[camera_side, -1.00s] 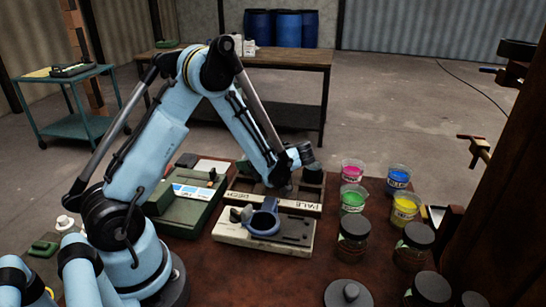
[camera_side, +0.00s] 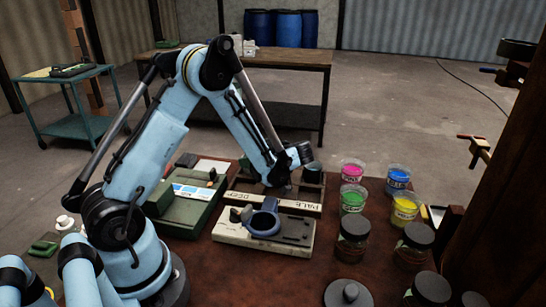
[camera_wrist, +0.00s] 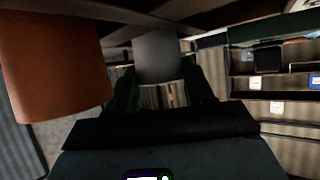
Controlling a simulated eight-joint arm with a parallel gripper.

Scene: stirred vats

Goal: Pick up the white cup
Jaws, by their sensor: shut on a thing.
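In the wrist view a pale grey-white rounded thing, which I take as the white cup (camera_wrist: 158,58), sits between the dark fingers of my gripper (camera_wrist: 160,97). My gripper is shut on it. In the side view my gripper (camera_side: 279,183) is over the wooden tray with the DEEP and PALE labels (camera_side: 290,205). The white cup cannot be made out there, as the gripper hides it.
An orange-brown cylinder (camera_wrist: 52,68) is close on the left in the wrist view. A dark cup (camera_side: 312,175) stands at the tray's right end. Paint tubs, such as the pink one (camera_side: 352,170), stand right.

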